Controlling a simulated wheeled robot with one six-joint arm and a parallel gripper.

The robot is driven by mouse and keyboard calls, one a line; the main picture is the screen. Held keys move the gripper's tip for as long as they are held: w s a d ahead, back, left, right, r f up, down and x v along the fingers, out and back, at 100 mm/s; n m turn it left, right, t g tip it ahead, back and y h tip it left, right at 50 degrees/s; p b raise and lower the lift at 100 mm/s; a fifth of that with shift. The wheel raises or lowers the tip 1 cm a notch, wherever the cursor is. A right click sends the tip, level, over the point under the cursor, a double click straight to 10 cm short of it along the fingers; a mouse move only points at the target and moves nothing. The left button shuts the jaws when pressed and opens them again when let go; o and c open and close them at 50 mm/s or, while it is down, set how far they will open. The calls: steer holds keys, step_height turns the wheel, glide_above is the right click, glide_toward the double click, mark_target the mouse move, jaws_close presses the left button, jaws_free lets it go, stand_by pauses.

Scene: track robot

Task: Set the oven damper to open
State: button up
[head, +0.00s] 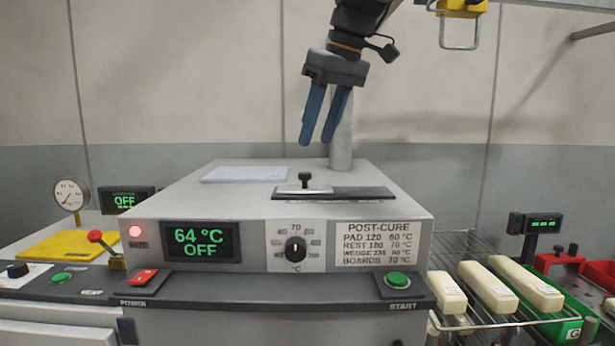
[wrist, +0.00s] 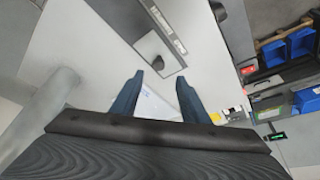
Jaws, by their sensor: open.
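The oven (head: 205,205) stands in the middle of the head view, its display reading 64 °C OFF. On its top is the damper, a pale metal slide plate (head: 290,189) with an upright black knob (head: 305,180). The plate sits toward the left part of a dark track (head: 360,193). My gripper (head: 317,142) is open and empty, pointing down above the oven top, apart from the knob. In the wrist view the knob (wrist: 157,63) shows just beyond my fingertips (wrist: 160,77). The track's lettering (wrist: 165,22) is too small to read surely.
A paper sheet (head: 245,174) lies on the oven top, left of the damper. A grey pipe (head: 341,140) rises behind it. The front carries a dial (head: 296,248), a red power switch (head: 144,278) and a green start button (head: 397,280). A wire rack (head: 470,255) with pale blocks stands right.

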mark_target(306, 173)
steer(key=shift+p+x, duration=0.95)
steer(key=shift+x, duration=3.3)
steer(key=shift+w+d, duration=0.1)
steer(key=shift+w, duration=0.05)
jaws_close()
